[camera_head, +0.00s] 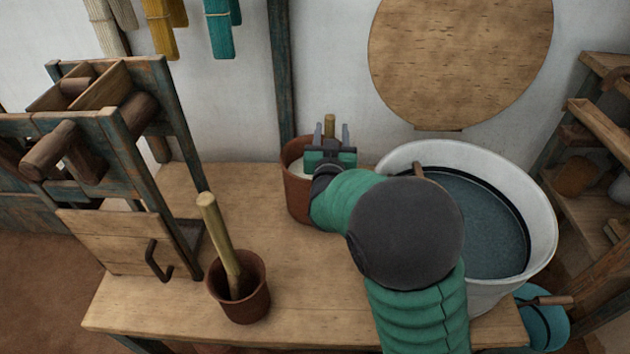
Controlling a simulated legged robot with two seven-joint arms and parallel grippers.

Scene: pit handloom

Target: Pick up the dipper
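No thing in view is clearly the dipper. A pale wooden handle (329,123) stands upright by the far brown pot (297,193), which has something white inside; its lower end is hidden by my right gripper. My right gripper (331,134) is over this pot, its two fingers apart on either side of the handle with gaps showing. A second pale wooden handle (219,235) leans in the near brown pot (241,308). Another short wooden handle (419,172) shows at the white tub's rim, partly hidden by my arm. My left gripper is not in view.
The white tub (545,225) of dark blue liquid stands right of my arm. The wooden bench (175,300) has free room between the pots. A loom frame (180,150) is at left, a wooden shelf (605,150) and a blue pan (545,328) at right.

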